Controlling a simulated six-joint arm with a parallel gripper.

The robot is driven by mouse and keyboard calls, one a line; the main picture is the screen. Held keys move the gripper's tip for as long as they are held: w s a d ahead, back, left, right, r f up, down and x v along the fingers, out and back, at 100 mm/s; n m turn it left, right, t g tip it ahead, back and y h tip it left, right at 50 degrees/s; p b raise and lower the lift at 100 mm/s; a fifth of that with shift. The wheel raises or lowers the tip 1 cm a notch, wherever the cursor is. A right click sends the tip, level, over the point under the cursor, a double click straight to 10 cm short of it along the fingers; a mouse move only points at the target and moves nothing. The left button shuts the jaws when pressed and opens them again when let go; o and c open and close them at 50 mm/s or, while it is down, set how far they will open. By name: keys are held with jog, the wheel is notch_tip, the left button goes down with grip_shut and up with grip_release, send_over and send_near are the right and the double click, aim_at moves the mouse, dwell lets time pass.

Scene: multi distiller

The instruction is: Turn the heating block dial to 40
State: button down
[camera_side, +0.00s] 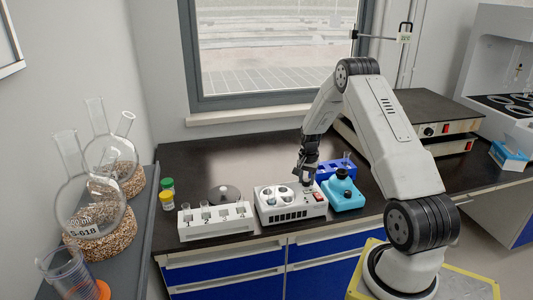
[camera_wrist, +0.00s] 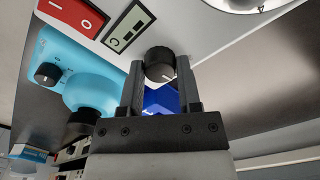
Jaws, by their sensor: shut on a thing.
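The white heating block (camera_side: 290,213) stands near the bench's front edge in the side view, with round wells on top and a red switch (camera_wrist: 72,15) at its right end. In the wrist view its small display (camera_wrist: 128,25) shows dark characters that I cannot read surely. Beside it is the black round dial (camera_wrist: 160,63) with a light pointer mark. My gripper (camera_wrist: 160,82) has one finger on each side of the dial and is shut on it. In the side view my gripper (camera_side: 306,176) points down over the block's right part and hides the dial.
The bench's back left is clear.

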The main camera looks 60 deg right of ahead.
aim_at(306, 180)
jog(key=shift+m, duration=0.8)
jog(key=shift+c, duration=1.4)
grip_release()
jog(key=shift+r, duration=0.15)
jog(key=shift+r, duration=3.75)
jog(key=shift+a, duration=0.1)
